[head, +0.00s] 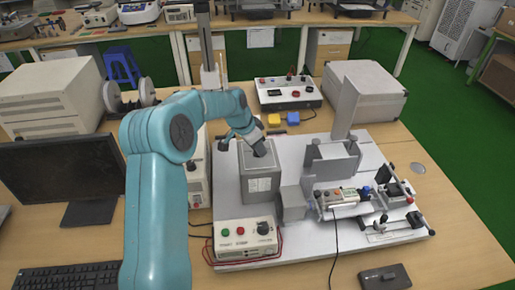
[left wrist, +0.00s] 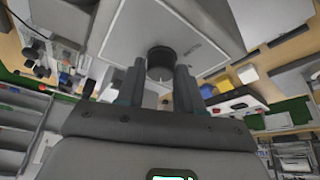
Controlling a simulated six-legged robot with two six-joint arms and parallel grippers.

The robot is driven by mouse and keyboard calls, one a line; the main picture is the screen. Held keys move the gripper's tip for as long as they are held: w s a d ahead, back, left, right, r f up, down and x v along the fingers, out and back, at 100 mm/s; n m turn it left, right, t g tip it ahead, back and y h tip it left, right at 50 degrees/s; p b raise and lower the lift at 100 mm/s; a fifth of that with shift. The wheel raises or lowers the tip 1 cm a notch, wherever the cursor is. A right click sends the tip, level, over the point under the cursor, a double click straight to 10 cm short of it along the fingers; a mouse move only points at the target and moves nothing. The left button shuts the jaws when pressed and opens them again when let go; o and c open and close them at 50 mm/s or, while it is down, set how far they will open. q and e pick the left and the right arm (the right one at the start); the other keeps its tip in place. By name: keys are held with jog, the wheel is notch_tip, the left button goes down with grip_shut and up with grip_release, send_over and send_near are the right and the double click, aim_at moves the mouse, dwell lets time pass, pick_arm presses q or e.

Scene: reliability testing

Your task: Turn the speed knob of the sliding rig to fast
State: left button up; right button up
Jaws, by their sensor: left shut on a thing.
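A grey box (head: 262,183) with a light top plate stands on the white base board, left of the sliding rig's carriage parts (head: 345,195). A round black knob (left wrist: 160,60) sits on the box's top face. My left gripper (head: 257,146) reaches down to this top face. In the left wrist view its two fingers (left wrist: 160,85) are on either side of the knob, shut on it. I cannot read any speed marks or tell the knob's setting. My right gripper is in neither view.
A control box (head: 246,240) with red and green buttons and another black knob stands in front of the grey box. A monitor (head: 65,172) is at the left. A small black box (head: 384,277) lies at the front right.

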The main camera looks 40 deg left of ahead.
pick_arm(q)
jog(key=shift+a+m+h+b, duration=0.1)
jog(key=shift+m+h+b, duration=0.3)
jog(key=shift+m, duration=0.6)
jog(key=shift+r, duration=0.1)
jog(key=o, duration=0.9)
jog(key=shift+c, duration=0.2)
jog(key=shift+o, duration=0.6)
jog(key=shift+s, duration=0.2)
jog(key=shift+w, duration=0.1)
jog(key=shift+r, duration=0.25)
jog(key=b+v, duration=0.1)
jog(key=v, duration=1.5)
